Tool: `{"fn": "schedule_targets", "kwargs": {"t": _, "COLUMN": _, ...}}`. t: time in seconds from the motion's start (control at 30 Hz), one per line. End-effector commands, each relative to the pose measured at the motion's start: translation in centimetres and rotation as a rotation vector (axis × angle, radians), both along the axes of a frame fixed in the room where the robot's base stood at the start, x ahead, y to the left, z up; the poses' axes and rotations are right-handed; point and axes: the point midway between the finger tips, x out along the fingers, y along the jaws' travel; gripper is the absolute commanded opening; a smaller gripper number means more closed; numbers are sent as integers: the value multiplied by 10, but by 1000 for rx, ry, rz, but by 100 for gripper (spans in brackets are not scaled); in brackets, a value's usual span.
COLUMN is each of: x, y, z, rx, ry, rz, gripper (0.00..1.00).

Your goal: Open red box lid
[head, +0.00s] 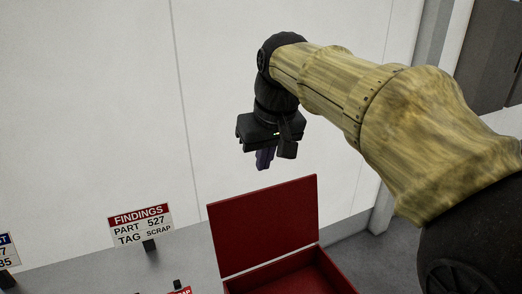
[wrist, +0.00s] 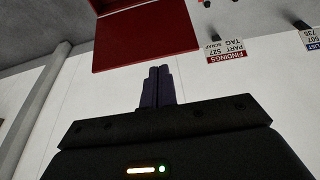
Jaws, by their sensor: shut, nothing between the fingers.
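The red box (head: 295,278) stands at the bottom of the head view, cut off by the frame edge. Its lid (head: 264,225) stands raised, nearly upright, with part of the inside of the box showing. The lid and box also show in the wrist view at the top, as a red panel (wrist: 140,50). My gripper (head: 264,158) is above the raised lid in the head view and apart from it. Its two dark fingers (wrist: 157,86) are together, with nothing between them.
A findings sign (head: 140,225) reading part 527, tag scrap, stands left of the box on a grey surface (head: 100,275). Another sign (head: 8,250) is at the far left edge. A pale wall (head: 90,110) is behind. Space around my gripper looks clear.

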Motion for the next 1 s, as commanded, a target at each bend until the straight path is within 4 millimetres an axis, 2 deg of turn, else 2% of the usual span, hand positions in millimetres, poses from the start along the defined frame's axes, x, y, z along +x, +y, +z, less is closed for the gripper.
{"fn": "schedule_targets", "kwargs": {"t": 0.17, "x": 3, "y": -9, "z": -26, "rx": -4, "ry": 14, "rz": -30, "gripper": 0}}
{"fn": "schedule_targets", "kwargs": {"t": 0.37, "x": 3, "y": -31, "z": -89, "rx": -10, "ry": 36, "rz": -104, "gripper": 0}}
{"fn": "schedule_targets", "kwargs": {"t": 0.53, "x": -9, "y": -52, "z": -145, "rx": -14, "ry": 54, "rz": -168, "gripper": 0}}
{"fn": "schedule_targets", "kwargs": {"t": 0.77, "x": -41, "y": -79, "z": -216, "rx": -18, "ry": 79, "rz": -253, "gripper": 0}}
{"fn": "schedule_targets", "kwargs": {"t": 0.9, "x": -70, "y": -94, "z": -254, "rx": -20, "ry": 93, "rz": -301, "gripper": 0}}
{"fn": "schedule_targets", "kwargs": {"t": 1.0, "x": -89, "y": -102, "z": -275, "rx": -20, "ry": 101, "rz": -330, "gripper": 0}}
